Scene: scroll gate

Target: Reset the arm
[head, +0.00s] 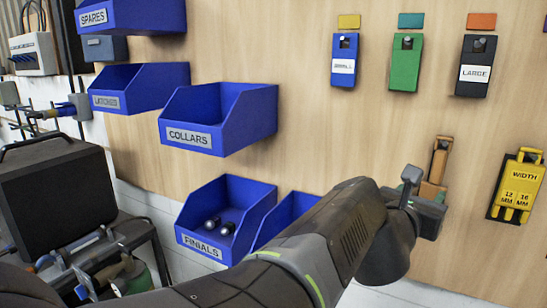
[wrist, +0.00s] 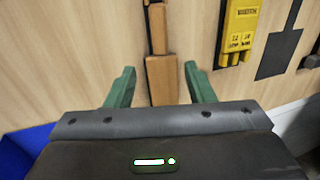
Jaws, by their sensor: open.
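My gripper (head: 424,184) is at the right of the head view, in front of the wooden board. In the wrist view my gripper (wrist: 160,76) has its two green fingers spread apart, with nothing held between them. A brown wooden-looking tool (head: 439,162) hangs on the board just beyond the gripper. In the wrist view the brown tool (wrist: 161,80) appears between the fingers, apart from both. I cannot tell how far the fingertips are from the board.
Blue bins labelled COLLARS (head: 190,137) and FINIALS (head: 203,247) are left of my arm. Blue (head: 344,67), green (head: 405,70) and black (head: 475,72) holders hang above. A yellow WIDTH gauge (head: 519,190) hangs to the right. A dark case (head: 55,190) stands at left.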

